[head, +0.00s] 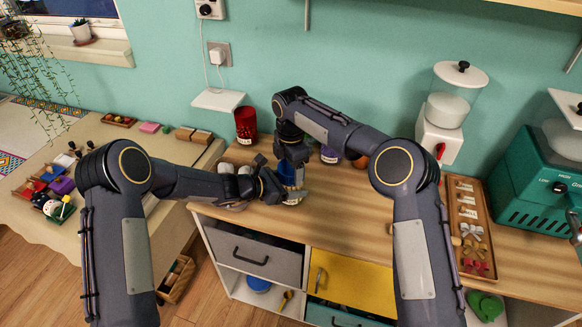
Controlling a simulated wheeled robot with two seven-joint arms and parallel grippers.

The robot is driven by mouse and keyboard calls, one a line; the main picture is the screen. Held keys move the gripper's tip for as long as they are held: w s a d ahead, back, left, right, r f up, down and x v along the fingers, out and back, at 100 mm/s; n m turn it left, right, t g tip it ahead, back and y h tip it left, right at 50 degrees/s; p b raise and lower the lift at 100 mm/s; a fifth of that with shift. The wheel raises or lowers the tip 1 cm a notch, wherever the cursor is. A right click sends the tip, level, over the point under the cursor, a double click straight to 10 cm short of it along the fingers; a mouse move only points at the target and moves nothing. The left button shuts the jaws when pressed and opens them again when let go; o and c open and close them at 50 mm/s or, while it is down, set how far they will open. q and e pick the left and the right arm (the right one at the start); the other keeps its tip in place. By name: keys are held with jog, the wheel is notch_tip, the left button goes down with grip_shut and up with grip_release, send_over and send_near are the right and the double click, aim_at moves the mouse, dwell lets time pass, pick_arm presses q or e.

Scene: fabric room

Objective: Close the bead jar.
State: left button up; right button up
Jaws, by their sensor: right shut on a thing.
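The bead jar (287,173) shows as a small patch of blue on the wooden counter, mostly hidden by my two grippers. I cannot tell its lid from its body. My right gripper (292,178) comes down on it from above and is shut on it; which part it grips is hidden. My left gripper (272,186) reaches in from the left, close beside the jar at counter height. Its fingertips are too dark and overlapped to tell whether they are open or touching the jar.
A red jar (246,124) stands behind on the counter (345,205). A purple jar (330,156) and an orange thing (361,162) sit behind my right arm. A white dispenser (445,112), a wooden tray (467,226) and a green machine (540,185) are to the right. The middle front counter is clear.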

jog(key=m, duration=0.6)
jog(key=shift+m, duration=0.3)
jog(key=o, duration=1.1)
jog(key=shift+c, duration=0.2)
jog(key=shift+r, duration=2.25)
jog(key=shift+c, duration=0.3)
